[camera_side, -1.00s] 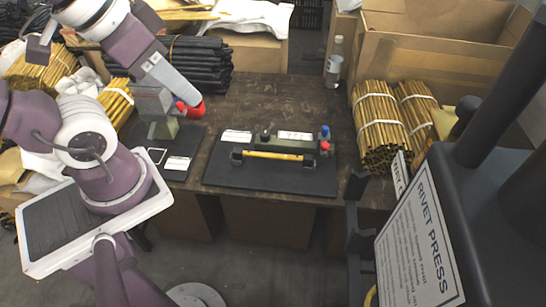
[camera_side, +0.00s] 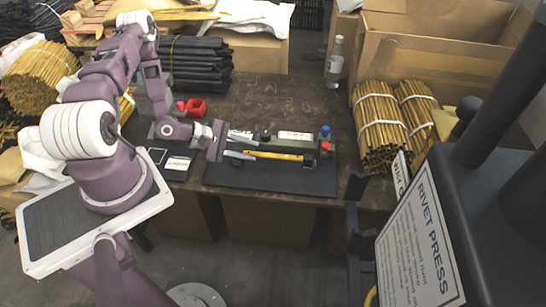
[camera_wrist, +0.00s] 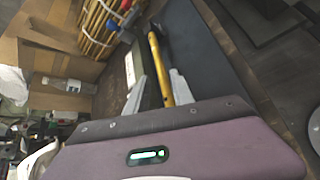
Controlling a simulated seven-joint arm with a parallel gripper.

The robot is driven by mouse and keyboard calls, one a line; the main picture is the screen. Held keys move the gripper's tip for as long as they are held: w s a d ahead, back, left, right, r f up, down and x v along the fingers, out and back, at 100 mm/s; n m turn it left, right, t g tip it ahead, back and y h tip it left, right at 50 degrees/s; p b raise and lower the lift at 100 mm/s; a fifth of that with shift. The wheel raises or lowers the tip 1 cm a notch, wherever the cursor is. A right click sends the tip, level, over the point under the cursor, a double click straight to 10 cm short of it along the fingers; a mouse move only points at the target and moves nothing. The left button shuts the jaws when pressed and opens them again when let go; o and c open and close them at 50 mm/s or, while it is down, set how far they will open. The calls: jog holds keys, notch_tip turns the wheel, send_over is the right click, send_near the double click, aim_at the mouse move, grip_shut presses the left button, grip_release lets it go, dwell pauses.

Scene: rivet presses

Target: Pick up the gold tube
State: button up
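The gold tube (camera_side: 275,156) lies level along a low fixture on a black mat (camera_side: 255,182). Its right end meets a dark end piece, and its left end is partly covered by my gripper. My gripper (camera_side: 245,146) is at the tube's left end. The wrist view shows my gripper (camera_wrist: 159,85) open, with one pale finger on each side of the gold tube (camera_wrist: 158,62). Gaps show between the fingers and the tube, which runs away from the palm. I see no grip on it.
Blue and red knobs (camera_side: 325,136) stand at the fixture's right. Bundles of gold tubes (camera_side: 380,125) and the rivet press (camera_side: 470,210) are further right. A bottle (camera_side: 334,62) stands behind. Red bins (camera_side: 196,108) sit at the back left. The table middle behind the fixture is clear.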

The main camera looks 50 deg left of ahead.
aim_at(269, 155)
jog(key=shift+d+f+n, duration=0.2)
jog(key=shift+d+n, duration=0.1)
jog(key=x, duration=0.6)
jog(key=shift+w+f, duration=0.15)
jog(key=shift+w, duration=0.25)
grip_shut()
